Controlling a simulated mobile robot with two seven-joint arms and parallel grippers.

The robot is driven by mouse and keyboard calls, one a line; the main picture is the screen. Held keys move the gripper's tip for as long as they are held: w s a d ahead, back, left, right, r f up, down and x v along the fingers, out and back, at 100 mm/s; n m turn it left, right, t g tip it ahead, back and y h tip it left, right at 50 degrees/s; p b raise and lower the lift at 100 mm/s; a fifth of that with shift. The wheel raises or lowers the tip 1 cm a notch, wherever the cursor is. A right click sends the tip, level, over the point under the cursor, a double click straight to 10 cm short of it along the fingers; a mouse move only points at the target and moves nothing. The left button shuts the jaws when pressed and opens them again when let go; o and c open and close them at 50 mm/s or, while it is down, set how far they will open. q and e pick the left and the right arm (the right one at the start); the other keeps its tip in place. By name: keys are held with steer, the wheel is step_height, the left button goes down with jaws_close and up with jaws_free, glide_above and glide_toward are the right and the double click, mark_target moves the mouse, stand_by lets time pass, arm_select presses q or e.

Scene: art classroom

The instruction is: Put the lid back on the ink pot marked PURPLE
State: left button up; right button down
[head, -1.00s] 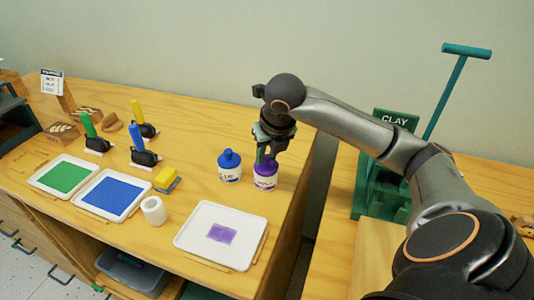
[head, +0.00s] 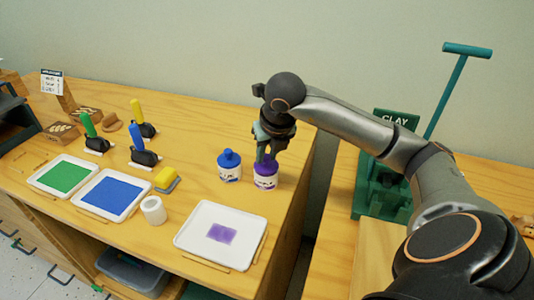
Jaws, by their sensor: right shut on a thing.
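The purple ink pot (head: 265,181), a white-labelled jar, stands upright near the right end of the wooden counter. Its purple lid (head: 267,165) is at the top of the pot, between my fingertips. My right gripper (head: 267,156) points down from above and is shut on the lid. The lid looks in line with the pot and touching its top; the fingers partly hide it, and I cannot tell whether it is fully seated. My left gripper is out of view.
A blue-lidded ink pot (head: 229,167) stands close on the left. A white tray with a purple patch (head: 207,253) lies in front. Blue (head: 112,194) and green (head: 63,176) trays, rollers and a white cup (head: 153,210) are further left. A gap separates the counter from the clay table.

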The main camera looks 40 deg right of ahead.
steer(key=shift+f+b, duration=0.2)
steer(key=shift+b, duration=0.1)
stand_by(1.0)
steer(key=shift+c, duration=0.6)
jaws_free()
steer(key=shift+r+p, duration=2.75)
steer(key=shift+r, duration=0.8)
jaws_close()
